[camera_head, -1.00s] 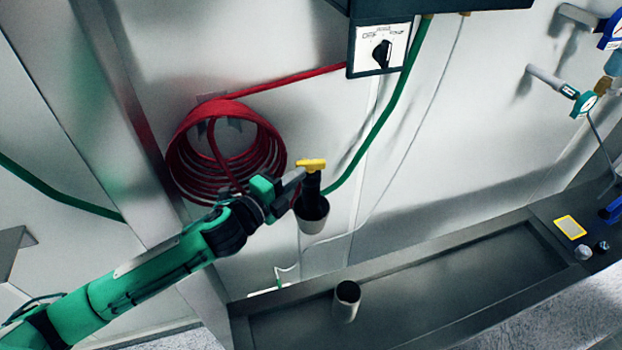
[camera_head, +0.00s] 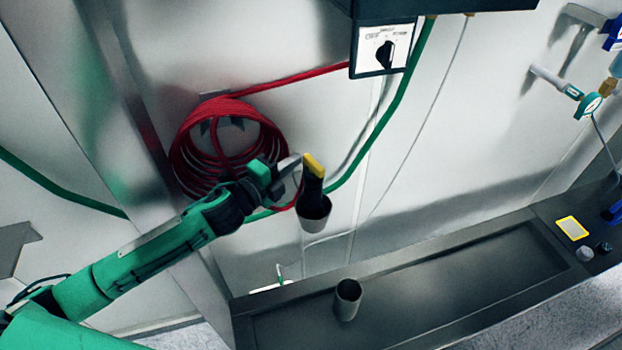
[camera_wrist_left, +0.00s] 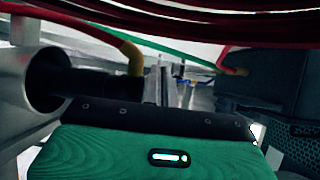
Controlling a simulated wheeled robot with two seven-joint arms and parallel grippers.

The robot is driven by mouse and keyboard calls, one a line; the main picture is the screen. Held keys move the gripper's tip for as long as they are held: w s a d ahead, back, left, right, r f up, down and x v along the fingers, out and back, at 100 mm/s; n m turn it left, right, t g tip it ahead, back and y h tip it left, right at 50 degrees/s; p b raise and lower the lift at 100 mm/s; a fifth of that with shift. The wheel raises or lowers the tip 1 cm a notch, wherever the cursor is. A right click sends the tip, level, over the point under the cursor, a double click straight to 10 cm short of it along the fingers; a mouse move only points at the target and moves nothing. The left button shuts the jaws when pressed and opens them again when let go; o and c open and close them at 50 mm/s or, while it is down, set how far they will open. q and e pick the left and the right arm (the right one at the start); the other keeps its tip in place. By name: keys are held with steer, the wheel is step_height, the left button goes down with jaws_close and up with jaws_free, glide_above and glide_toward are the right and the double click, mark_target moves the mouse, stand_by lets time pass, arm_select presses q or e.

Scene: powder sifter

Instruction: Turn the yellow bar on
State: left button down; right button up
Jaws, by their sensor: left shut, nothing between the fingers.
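The yellow bar (camera_head: 314,165) sits on top of a black fitting (camera_head: 312,190) that ends in a grey cup-shaped nozzle (camera_head: 315,214) by the wall. The bar now lies tilted, running down to the right. My left gripper (camera_head: 292,162) is shut and empty, with its fingertips close to the left end of the bar; I cannot tell whether they touch. In the left wrist view the yellow bar (camera_wrist_left: 133,58) is at upper left, beside the shut fingers (camera_wrist_left: 186,92). My right gripper is out of view.
A coiled red hose (camera_head: 190,150) hangs on the wall behind my left arm. A green hose (camera_head: 385,125) runs down behind the fitting. A grey cup (camera_head: 347,300) stands in the metal trough (camera_head: 450,290) below. A switch box (camera_head: 383,50) is above.

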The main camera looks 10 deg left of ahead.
arm_select(q)
steer(key=shift+w, duration=0.65)
stand_by(0.4)
